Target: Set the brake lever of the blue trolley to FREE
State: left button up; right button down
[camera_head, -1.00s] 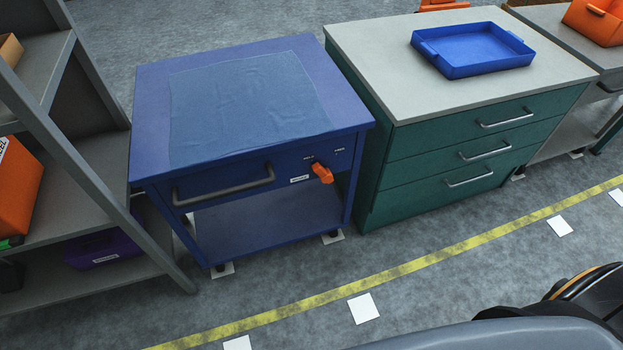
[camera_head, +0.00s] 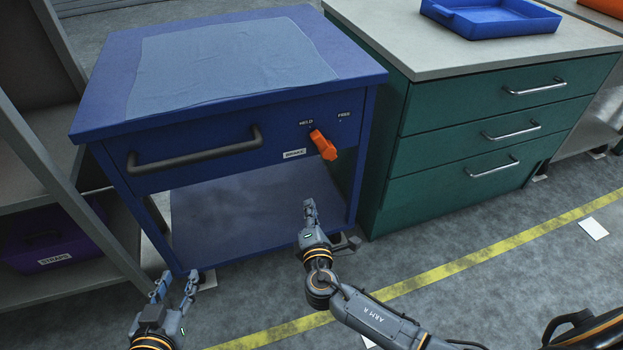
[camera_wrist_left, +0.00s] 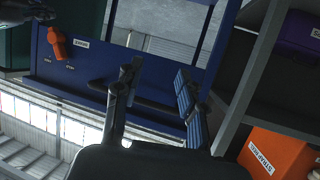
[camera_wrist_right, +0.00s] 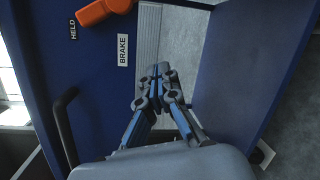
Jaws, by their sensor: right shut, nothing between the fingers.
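The blue trolley (camera_head: 215,165) stands in front of me. Its orange brake lever (camera_head: 323,145) is on the right of the front panel, with its upper end beside the HELD mark (camera_head: 306,123); the FREE mark (camera_head: 344,115) is further right. The lever also shows at the top of the right wrist view (camera_wrist_right: 105,11) and in the left wrist view (camera_wrist_left: 57,43). My right gripper (camera_head: 310,205) is shut and empty, below the lever and apart from it. My left gripper (camera_head: 177,284) is open and empty, low by the trolley's front left.
A bar handle (camera_head: 195,150) sticks out from the trolley's front. A green drawer cabinet (camera_head: 480,145) with a blue tray (camera_head: 490,20) stands close on the right. A grey shelf rack (camera_head: 50,175) stands on the left.

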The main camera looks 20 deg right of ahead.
aim_at(324, 146)
pick_arm(q)
jog(key=shift+t+h, duration=0.3)
jog(key=shift+t, duration=0.4)
jog(key=r, duration=0.1)
jog(key=r+b, duration=0.1)
jog(key=r, duration=0.1)
jog(key=s+r, duration=0.1)
jog(key=r, duration=0.1)
jog(key=shift+r, duration=0.15)
pick_arm(e)
jog(key=r+t, duration=0.1)
jog(key=r, duration=0.1)
jog(key=a+r+t, duration=0.1)
jog(key=r+n, duration=0.1)
jog(key=r, duration=0.1)
jog(key=shift+w+a+r+t, duration=0.15)
jog(key=shift+a+r+t, duration=0.2)
jog(key=shift+a+t, duration=0.05)
